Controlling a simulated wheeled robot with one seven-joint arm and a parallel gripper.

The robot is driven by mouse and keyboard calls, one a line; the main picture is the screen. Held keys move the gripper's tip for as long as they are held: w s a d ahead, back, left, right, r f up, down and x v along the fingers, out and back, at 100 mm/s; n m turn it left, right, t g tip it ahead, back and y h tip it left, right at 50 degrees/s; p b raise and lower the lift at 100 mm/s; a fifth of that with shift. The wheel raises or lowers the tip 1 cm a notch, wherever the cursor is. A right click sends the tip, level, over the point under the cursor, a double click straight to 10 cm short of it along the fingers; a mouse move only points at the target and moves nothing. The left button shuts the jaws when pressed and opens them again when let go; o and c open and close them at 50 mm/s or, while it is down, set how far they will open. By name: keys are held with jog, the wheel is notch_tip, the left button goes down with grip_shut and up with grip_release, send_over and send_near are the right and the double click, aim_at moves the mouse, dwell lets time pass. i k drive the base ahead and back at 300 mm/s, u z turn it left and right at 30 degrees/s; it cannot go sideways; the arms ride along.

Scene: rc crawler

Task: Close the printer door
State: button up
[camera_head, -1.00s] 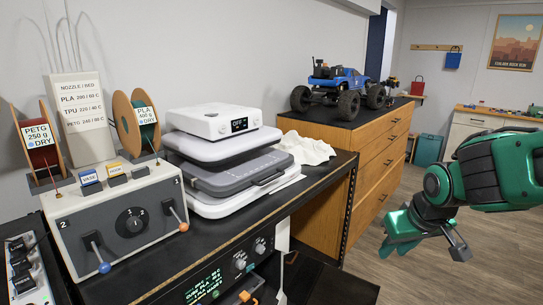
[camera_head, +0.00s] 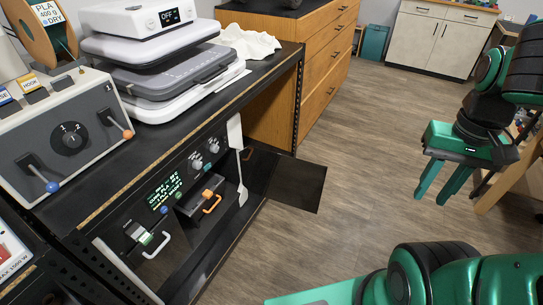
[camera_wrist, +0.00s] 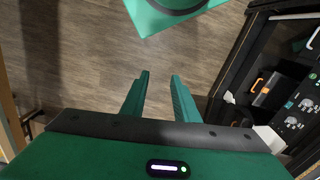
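The printer (camera_head: 165,205) sits in the black shelf under the bench, with a lit green display, knobs and an orange handle on its front; it also shows at the right of the wrist view (camera_wrist: 303,110). Its door (camera_head: 297,185), a dark flat panel, stands open, swung out over the floor from the printer's right side. My gripper (camera_head: 433,198) is to the right of the door, well apart from it, fingers pointing down. In the wrist view, my gripper (camera_wrist: 160,75) is open, with only floor between its fingers.
A wooden drawer cabinet (camera_head: 325,65) stands behind the door. The bench above the printer holds a stacked white-and-grey device (camera_head: 160,75) and a control box (camera_head: 70,140). Bare wood floor (camera_head: 365,160) lies between door and gripper. A wooden table (camera_head: 515,190) is at the right edge.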

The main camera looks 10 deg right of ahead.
aim_at(299, 184)
jog(key=z, duration=1.3)
jog(key=i, duration=4.3)
jog(key=u, duration=2)
